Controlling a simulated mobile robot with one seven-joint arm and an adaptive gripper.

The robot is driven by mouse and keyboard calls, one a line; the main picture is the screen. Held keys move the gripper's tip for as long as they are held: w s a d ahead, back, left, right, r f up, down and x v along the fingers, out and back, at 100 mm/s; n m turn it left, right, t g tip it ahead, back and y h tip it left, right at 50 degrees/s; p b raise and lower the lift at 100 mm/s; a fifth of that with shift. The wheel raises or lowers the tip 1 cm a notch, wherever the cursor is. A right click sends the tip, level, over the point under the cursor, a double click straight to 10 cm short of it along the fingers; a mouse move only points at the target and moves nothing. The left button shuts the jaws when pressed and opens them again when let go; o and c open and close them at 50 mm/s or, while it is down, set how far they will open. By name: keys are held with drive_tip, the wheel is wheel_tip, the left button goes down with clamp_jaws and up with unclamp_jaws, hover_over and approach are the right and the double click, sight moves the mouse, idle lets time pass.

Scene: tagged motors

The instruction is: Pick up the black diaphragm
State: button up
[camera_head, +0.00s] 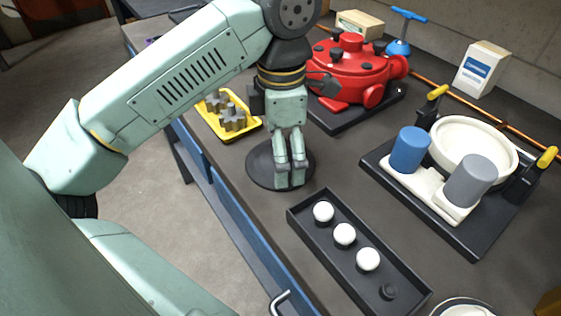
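The black diaphragm (262,172) looks like a flat, round dark disc on the dark bench top, near its left edge. My gripper (290,180) points down over the disc, right of its middle. Its two fingers are close together, with a narrow gap between them. The fingertips overlap the disc in this view and hide part of it. I cannot tell whether they touch it or hold some part of it.
A yellow tray (212,126) with grey gear-like parts lies left of my gripper. Behind stands a red motor housing (350,70). A black tray (320,243) with white caps lies in front. A fixture with a white ring (470,130) and blue and grey cylinders stands right.

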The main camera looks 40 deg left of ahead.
drive_tip(key=shift+c, duration=0.3)
drive_tip(key=c, duration=1.7)
